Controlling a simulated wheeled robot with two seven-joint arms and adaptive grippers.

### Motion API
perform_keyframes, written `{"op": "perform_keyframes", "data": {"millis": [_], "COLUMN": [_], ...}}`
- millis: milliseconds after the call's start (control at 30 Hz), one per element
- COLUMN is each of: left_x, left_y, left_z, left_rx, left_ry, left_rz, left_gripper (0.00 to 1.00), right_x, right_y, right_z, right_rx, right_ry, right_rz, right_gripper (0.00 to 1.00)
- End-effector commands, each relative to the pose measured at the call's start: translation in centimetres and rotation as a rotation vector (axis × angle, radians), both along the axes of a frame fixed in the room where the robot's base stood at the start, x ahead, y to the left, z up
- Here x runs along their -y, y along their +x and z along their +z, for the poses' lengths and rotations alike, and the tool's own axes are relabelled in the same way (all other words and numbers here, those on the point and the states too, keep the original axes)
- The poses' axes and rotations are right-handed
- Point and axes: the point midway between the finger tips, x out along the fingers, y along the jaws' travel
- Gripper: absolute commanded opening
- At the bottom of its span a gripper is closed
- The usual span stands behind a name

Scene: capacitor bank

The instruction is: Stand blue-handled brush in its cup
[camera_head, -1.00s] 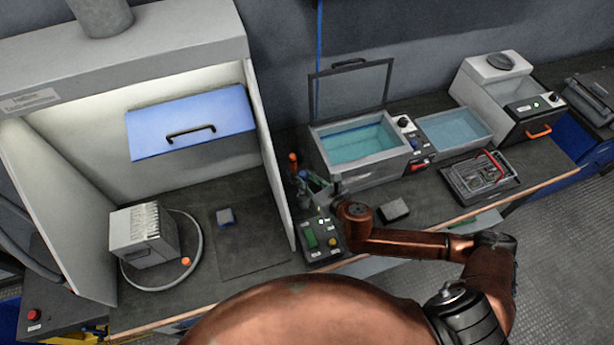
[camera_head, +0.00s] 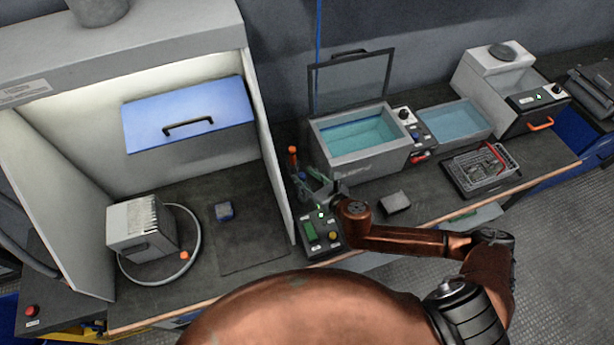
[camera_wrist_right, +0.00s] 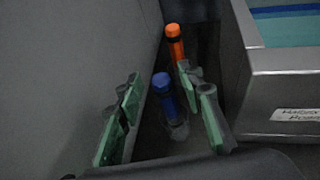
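The blue-handled brush (camera_wrist_right: 163,88) stands roughly upright, slightly tilted, in the right wrist view. A pale, see-through shape (camera_wrist_right: 178,130) shows at its lower end; it is too dark to tell whether this is its cup. My right gripper (camera_wrist_right: 159,80) is open, with a green-padded finger on each side of the blue handle and a gap visible to both. In the head view the right gripper (camera_head: 317,186) is low by the brushes, beside the grey partition, and largely covers the blue brush. My left gripper is not in view.
An orange-handled brush (camera_wrist_right: 175,42) stands just behind the blue one. The grey partition (camera_head: 268,150) is close on the left and the metal bath (camera_head: 365,160) close on the right. A control box (camera_head: 322,236) sits in front. Room here is narrow.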

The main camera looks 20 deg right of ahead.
Motion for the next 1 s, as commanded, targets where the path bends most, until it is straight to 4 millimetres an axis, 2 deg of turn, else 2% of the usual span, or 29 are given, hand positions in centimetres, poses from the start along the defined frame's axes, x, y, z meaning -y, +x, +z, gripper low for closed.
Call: {"op": "perform_keyframes", "data": {"millis": [333,467,800,1000], "left_x": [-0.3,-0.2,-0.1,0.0], "left_y": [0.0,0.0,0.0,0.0], "left_z": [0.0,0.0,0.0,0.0], "left_rx": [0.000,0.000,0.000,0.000], "left_ry": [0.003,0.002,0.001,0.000], "left_rz": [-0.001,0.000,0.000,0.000], "left_gripper": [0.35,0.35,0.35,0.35], "right_x": [0.0,0.4,2.2,3.1], "right_y": [-0.1,-0.9,-6.7,-9.4], "right_z": [0.0,0.3,2.9,4.2], "right_rx": [-0.001,-0.001,-0.003,-0.002], "right_ry": [0.000,-0.002,-0.002,-0.002], "right_rz": [0.000,-0.001,0.000,-0.001], "right_gripper": [0.41,0.41,0.41,0.41]}}
